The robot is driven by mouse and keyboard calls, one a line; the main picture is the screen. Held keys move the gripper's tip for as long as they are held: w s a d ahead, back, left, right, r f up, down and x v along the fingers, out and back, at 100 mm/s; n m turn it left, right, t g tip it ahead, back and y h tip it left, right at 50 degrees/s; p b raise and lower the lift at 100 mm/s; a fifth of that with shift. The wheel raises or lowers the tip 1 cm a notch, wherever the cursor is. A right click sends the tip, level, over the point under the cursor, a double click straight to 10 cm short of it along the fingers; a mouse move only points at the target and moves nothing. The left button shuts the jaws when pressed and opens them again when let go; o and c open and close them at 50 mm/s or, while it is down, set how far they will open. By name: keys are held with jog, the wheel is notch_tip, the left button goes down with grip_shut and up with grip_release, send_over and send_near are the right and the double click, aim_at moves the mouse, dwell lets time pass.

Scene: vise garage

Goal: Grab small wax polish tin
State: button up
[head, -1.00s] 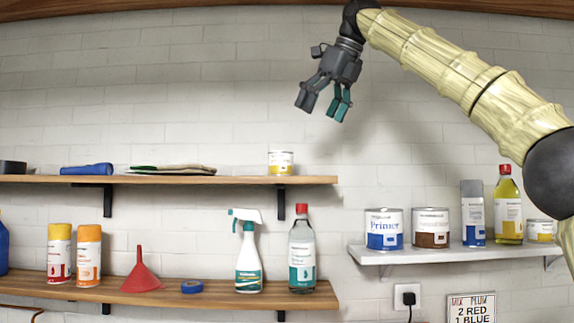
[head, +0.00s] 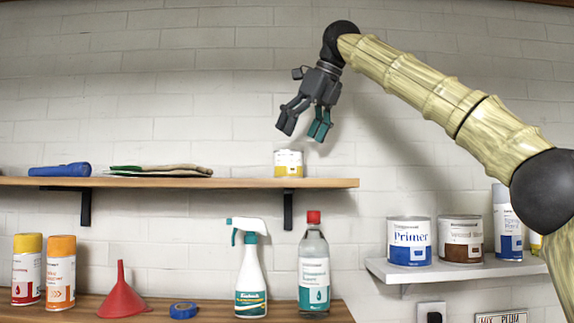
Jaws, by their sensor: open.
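A small tin with a yellow and white label (head: 288,164) stands upright near the right end of the upper wooden shelf (head: 230,183). Its label is too small to read. My gripper (head: 304,131) is open and empty, pointing down, above the tin and slightly to its right in the picture. A gap shows between the fingertips and the tin's top; the depth between them is hard to tell. Another yellow-labelled item on the white shelf is mostly hidden behind my arm.
A blue flashlight (head: 60,170) and folded gloves (head: 160,171) lie left on the upper shelf. A spray bottle (head: 250,268) and clear bottle (head: 313,263) stand below. The shelf around the tin is clear.

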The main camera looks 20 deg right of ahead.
aim_at(289, 158)
jog(key=shift+w+f, duration=1.15)
jog(key=shift+f, duration=0.05)
jog(key=shift+w+a+f, duration=0.1)
jog(key=shift+a+f, duration=0.1)
jog(key=shift+a+f+p, duration=0.2)
jog(key=shift+a+p, duration=0.05)
jog(key=shift+p, duration=0.2)
jog(key=shift+p+x, duration=0.5)
jog(key=shift+x, duration=1.45)
jog(key=shift+s+a+r, duration=0.1)
jog(key=shift+s, duration=0.25)
jog(key=c, duration=1.3)
